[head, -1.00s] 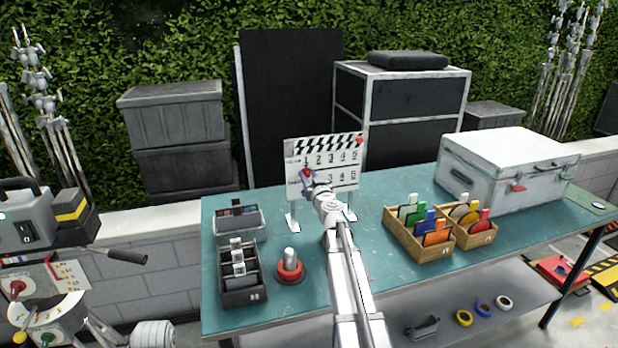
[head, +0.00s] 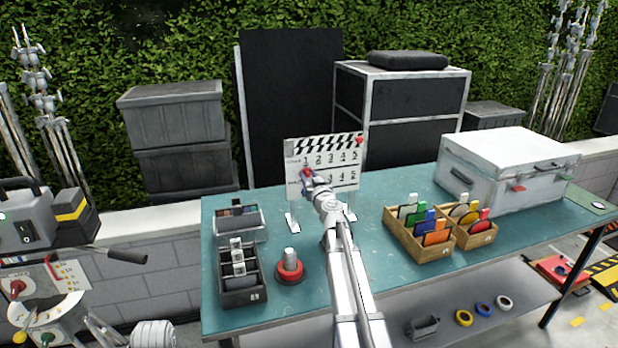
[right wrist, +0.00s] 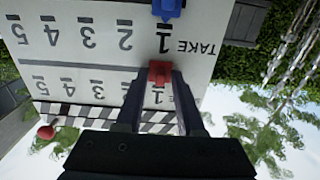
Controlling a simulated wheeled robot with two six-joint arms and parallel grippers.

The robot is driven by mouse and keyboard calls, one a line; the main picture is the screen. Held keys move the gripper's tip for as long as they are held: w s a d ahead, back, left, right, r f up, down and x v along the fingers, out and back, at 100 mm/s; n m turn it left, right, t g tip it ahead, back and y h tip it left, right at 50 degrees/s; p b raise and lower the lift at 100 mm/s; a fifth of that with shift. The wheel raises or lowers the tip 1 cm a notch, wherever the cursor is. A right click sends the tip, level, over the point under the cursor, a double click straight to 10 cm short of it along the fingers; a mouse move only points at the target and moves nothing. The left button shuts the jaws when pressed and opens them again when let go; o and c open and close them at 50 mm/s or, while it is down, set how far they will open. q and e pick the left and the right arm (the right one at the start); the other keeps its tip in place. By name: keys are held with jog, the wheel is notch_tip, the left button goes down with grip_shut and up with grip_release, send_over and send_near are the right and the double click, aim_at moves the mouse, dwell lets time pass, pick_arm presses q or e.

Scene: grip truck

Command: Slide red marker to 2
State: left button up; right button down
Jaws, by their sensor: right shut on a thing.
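The white clapperboard (head: 346,176) stands upright at the back of the teal table, with two rows numbered 1 to 5. The right wrist view shows the board (right wrist: 60,58) upside down. The red marker (right wrist: 160,73) sits at the 1 of the row nearest the striped bar. My right gripper (right wrist: 158,78) is shut on this marker, a finger on either side. In the head view the right gripper (head: 310,182) partly hides the board's left side. A blue marker (right wrist: 167,8) sits by the 1 of the TAKE row. My left gripper is not in view.
A red knob (right wrist: 46,132) is at the striped bar's far end. The table (head: 370,270) holds a red-based button (head: 290,270), a black tray (head: 243,290), wooden boxes of coloured cards (head: 405,240) and a white case (head: 500,180). The numbers 2 to 5 look unobstructed.

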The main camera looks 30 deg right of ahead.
aim_at(318, 170)
dwell(0.3)
jog(key=d, duration=0.2)
jog(key=s+d, duration=0.1)
jog(key=d, duration=0.1)
jog(key=shift+s+d, duration=0.1)
jog(key=shift+d, duration=0.2)
jog(key=shift+a, duration=0.1)
jog(key=c, duration=0.9)
grip_release()
jog(key=shift+v, duration=3.85)
jog(key=shift+f, duration=0.1)
